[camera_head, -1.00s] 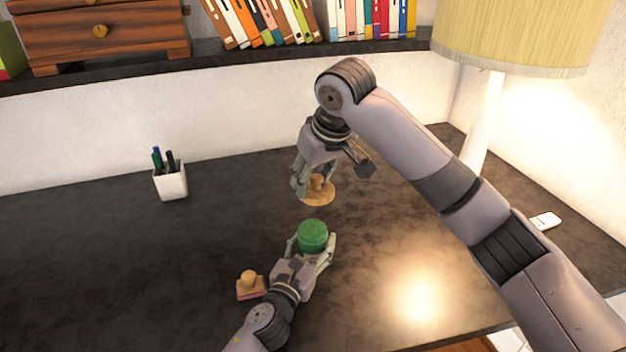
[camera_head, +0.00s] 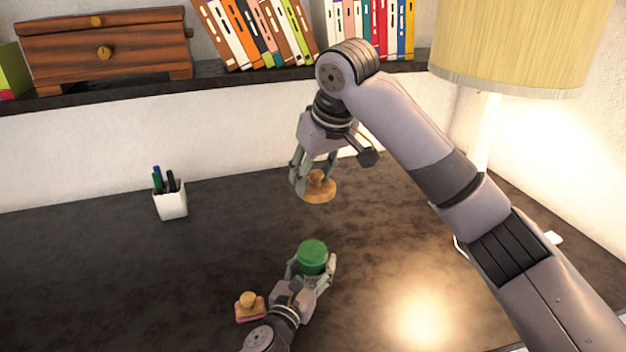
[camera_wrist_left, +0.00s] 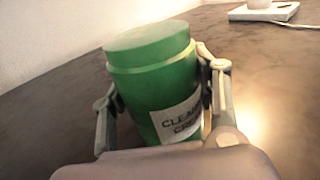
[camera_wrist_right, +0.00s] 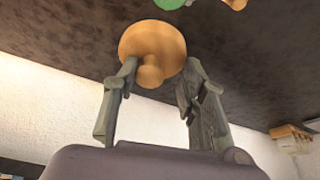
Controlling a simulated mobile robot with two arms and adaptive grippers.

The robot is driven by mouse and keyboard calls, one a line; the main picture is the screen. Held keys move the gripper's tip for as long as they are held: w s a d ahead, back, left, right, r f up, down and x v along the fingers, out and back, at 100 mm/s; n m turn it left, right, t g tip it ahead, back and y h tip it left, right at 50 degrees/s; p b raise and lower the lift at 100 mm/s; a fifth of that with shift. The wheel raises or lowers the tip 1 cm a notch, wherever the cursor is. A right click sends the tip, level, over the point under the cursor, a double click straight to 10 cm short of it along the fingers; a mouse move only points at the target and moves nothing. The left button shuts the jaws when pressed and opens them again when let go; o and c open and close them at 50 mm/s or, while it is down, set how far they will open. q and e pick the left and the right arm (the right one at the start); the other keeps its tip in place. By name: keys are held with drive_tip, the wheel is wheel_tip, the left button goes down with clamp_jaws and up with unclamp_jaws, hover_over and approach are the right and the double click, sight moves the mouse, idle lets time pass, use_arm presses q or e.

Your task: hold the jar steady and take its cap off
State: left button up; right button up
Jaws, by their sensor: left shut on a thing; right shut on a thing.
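The green jar (camera_head: 312,257) has a flat green top and a white label in the left wrist view (camera_wrist_left: 165,90). My left gripper (camera_head: 311,272) is shut around its sides. Whether the jar's base touches the desk is hidden. My right gripper (camera_head: 315,182) is shut on the knob of a round wooden lid-like piece (camera_head: 322,194), beyond and above the jar in the head view. The piece's knob and disc also show in the right wrist view (camera_wrist_right: 152,45). The jar's top is clear of the right gripper.
A wooden-knobbed stamp (camera_head: 250,308) lies left of the jar. A white pen cup (camera_head: 171,203) stands at the left, near the wall. A lamp (camera_head: 487,135) stands at the back right, and a shelf (camera_head: 240,78) with books and a drawer box runs above. The dark desk (camera_head: 110,280) is free at left.

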use_arm(q)
drive_tip(key=o, duration=1.4)
drive_tip(key=shift+o, duration=0.2)
drive_tip(key=v, duration=1.2)
use_arm(e)
drive_tip(key=shift+r, duration=0.1)
